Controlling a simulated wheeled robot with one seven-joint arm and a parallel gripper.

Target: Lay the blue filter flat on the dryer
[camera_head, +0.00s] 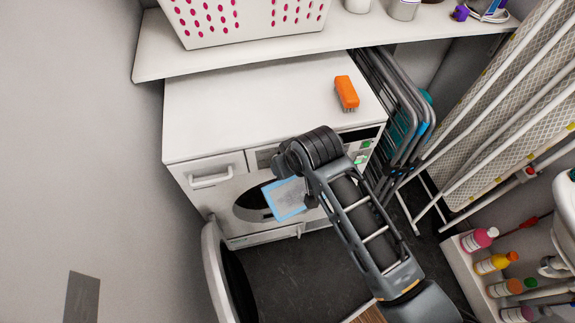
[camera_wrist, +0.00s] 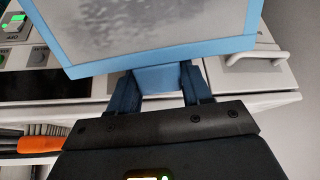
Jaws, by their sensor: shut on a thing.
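The blue filter (camera_head: 287,197) is a thin panel with a blue frame and a grey mesh. My gripper (camera_wrist: 158,82) is shut on a blue tab at the filter's edge, with one finger on each side. In the head view the filter is held tilted in front of the dryer (camera_head: 240,115), below the level of its white top. My arm hides part of the dryer's front and most of the gripper there. In the wrist view the filter (camera_wrist: 155,30) fills the upper middle, with the dryer's front behind it.
An orange brush (camera_head: 346,93) lies at the right of the dryer top; the rest is clear. A shelf with a white basket (camera_head: 245,20) overhangs the back. The round door (camera_head: 217,275) hangs open at the left. Folded grey frames (camera_head: 395,110) stand close at the right.

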